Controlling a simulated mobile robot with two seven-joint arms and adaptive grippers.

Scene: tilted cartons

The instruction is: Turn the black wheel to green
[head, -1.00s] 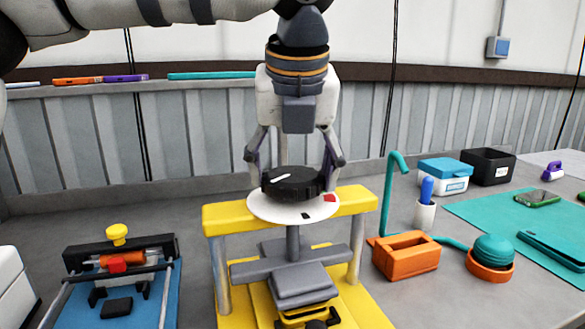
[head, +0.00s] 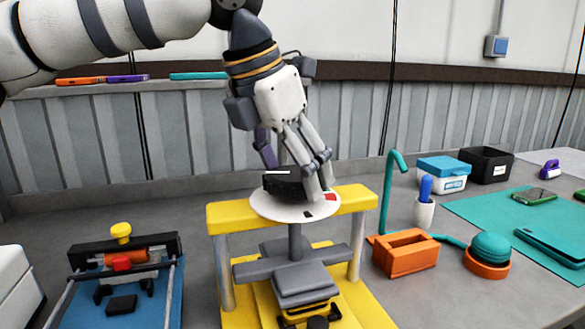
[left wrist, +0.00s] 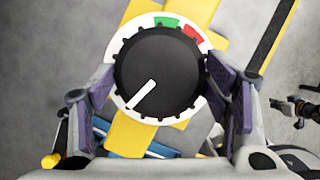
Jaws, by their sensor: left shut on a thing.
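The black wheel (head: 284,186) sits on a white disc (head: 270,207) on top of a yellow and grey stand. In the left wrist view, the wheel (left wrist: 158,72) has a white pointer line (left wrist: 141,95) aimed at the lower left. The disc's green mark (left wrist: 166,22) is at the top, with a red mark (left wrist: 193,34) right of it, both away from the pointer's end. My left gripper (head: 295,176) is shut on the wheel from above, one finger on each side, and partly hides it in the head view. My right gripper is not in view.
The yellow stand (head: 232,217) is in the middle of the grey table. A blue fixture (head: 80,305) is at left. An orange block (head: 408,260), a teal hook (head: 388,200) and a white cup (head: 424,213) stand at right. A teal mat (head: 480,212) lies beyond them.

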